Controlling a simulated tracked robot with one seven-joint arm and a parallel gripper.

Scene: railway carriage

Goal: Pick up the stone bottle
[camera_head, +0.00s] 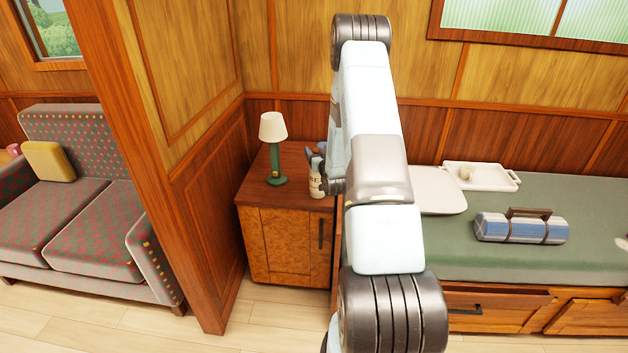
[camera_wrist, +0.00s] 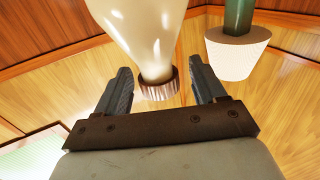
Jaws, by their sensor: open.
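The stone bottle (camera_head: 316,186) is cream with dark lettering and stands upright on the wooden cabinet (camera_head: 290,165), beside a green lamp. My arm partly hides it in the head view. My gripper (camera_head: 315,160) is at the bottle's top. In the wrist view, the picture is upside down, and the glossy cream bottle (camera_wrist: 143,30) points its ribbed brown cap (camera_wrist: 158,90) toward the palm. The open fingers of my gripper (camera_wrist: 160,66) stand on either side of the neck and cap, with a visible gap on each side.
The green lamp with a cream shade (camera_head: 273,127) stands close to the left of the bottle; its shade (camera_wrist: 238,52) shows near the right finger. A wood partition is left of the cabinet. A green bunk (camera_head: 450,262) at right holds a rolled blanket (camera_head: 521,228) and a tray (camera_head: 492,180).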

